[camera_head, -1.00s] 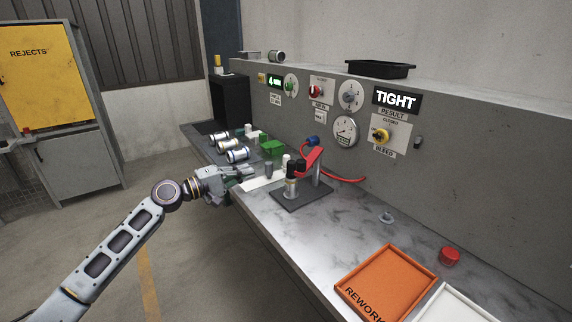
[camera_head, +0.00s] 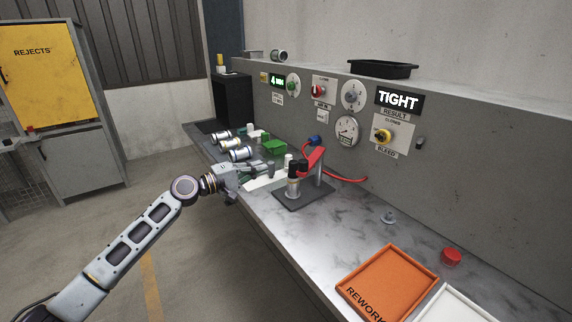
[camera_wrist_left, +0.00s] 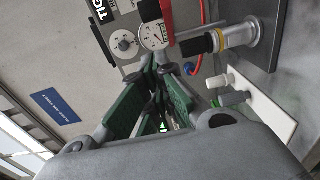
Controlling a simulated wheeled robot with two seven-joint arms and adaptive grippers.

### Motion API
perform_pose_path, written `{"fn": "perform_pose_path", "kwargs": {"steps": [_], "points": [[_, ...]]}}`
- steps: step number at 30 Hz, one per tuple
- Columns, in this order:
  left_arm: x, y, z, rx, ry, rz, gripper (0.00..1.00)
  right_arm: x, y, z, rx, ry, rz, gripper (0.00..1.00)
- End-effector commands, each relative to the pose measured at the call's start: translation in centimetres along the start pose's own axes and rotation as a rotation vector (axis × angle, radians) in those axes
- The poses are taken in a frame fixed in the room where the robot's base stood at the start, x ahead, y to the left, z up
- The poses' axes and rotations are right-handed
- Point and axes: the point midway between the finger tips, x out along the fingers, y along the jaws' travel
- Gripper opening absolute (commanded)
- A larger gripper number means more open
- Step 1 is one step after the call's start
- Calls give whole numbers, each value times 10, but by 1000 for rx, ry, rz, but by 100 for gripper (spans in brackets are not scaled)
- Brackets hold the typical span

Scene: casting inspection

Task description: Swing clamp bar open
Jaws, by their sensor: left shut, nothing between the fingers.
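The red clamp bar (camera_head: 314,158) sits on the fixture post on a dark base plate (camera_head: 301,196), above a metal casting (camera_head: 293,188) with a black top. In the left wrist view the clamp bar (camera_wrist_left: 167,18) shows at the top, with the black-tipped casting (camera_wrist_left: 232,38) to its right. My left gripper (camera_head: 262,168) is shut and empty, a little to the left of the fixture and apart from it. Its green-padded fingers (camera_wrist_left: 160,92) show in the left wrist view. My right gripper is in neither view.
Several metal castings (camera_head: 229,145) and a green block (camera_head: 274,147) lie behind the gripper. A red hose (camera_head: 347,179) runs from the fixture to the panel. The orange rework tray (camera_head: 387,285) stands at front right. The bench between is mostly clear. The display reads TIGHT (camera_head: 398,99).

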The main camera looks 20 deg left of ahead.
Motion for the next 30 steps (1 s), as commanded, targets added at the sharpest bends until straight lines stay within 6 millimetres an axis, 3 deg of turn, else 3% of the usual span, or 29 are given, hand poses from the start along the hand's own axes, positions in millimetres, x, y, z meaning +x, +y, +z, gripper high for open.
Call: {"fn": "perform_pose_path", "kwargs": {"steps": [26,30], "points": [[61,1,0,1,0,2,0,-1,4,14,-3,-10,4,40],[71,1,10,1,-2,-1,0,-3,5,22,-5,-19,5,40]]}}
